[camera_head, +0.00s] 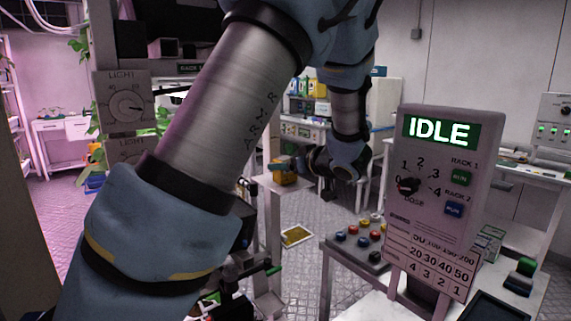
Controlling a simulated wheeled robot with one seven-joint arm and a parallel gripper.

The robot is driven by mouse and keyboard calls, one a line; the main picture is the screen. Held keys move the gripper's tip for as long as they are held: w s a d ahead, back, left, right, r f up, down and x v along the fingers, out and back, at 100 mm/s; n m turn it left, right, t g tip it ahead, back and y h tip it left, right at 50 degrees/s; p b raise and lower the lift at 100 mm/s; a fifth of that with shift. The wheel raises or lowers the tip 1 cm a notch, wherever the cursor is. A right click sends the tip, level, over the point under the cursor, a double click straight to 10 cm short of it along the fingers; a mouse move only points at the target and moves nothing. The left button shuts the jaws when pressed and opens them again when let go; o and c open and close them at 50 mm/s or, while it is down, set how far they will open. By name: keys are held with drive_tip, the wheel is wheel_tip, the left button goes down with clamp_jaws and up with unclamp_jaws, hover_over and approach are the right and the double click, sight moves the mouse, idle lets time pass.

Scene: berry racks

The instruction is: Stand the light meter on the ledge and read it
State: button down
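A small orange-yellow block-like object (284,177), which looks like the light meter, is at the pale ledge (266,183) on a post in the middle of the head view. It looks upright, but its face cannot be read from here. My gripper (301,164) is at the end of my arm, just right of the object and close to it. The fingers are small and dark, so I cannot tell whether they grip it or are only beside it. Whether the object's base rests on the ledge is also unclear.
A control panel (440,190) at right shows IDLE, with a dose dial and two RUN buttons. A box with coloured buttons (352,243) stands left of it. Light dials (124,103) are on the rack at left. A yellow tray (297,236) lies on the floor.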

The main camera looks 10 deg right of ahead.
drive_tip(key=shift+f, duration=0.1)
unclamp_jaws()
drive_tip(key=b+v, duration=0.3)
drive_tip(key=v, duration=0.9)
drive_tip(key=shift+b, duration=0.35)
